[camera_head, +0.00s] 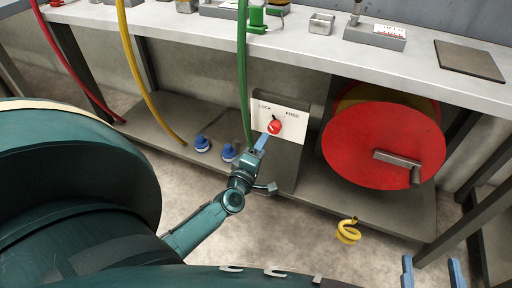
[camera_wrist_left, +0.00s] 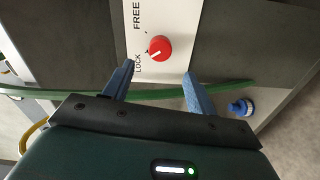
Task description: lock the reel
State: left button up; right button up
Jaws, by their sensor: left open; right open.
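The red knob (camera_head: 275,127) sits on a white panel (camera_head: 291,127) marked LOCK and FREE, under the bench. In the left wrist view the knob (camera_wrist_left: 160,47) has a white mark pointing toward LOCK. My left gripper (camera_head: 262,143) is just below the knob in the head view. Its blue fingers are open (camera_wrist_left: 158,70), and the knob lies beyond their tips with nothing between them. The reel (camera_head: 365,140) is a large red disc with a grey crank handle (camera_head: 398,158). My right gripper (camera_head: 432,265) is open and empty at the bottom right.
A green hose (camera_head: 242,75) hangs beside the panel and crosses behind the left fingers in the wrist view. Yellow (camera_head: 130,60) and red (camera_head: 65,60) hoses hang further left. Blue fittings (camera_head: 201,143) stand on the lower shelf.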

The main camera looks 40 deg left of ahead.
pick_arm(q)
jog(key=shift+v, duration=1.8)
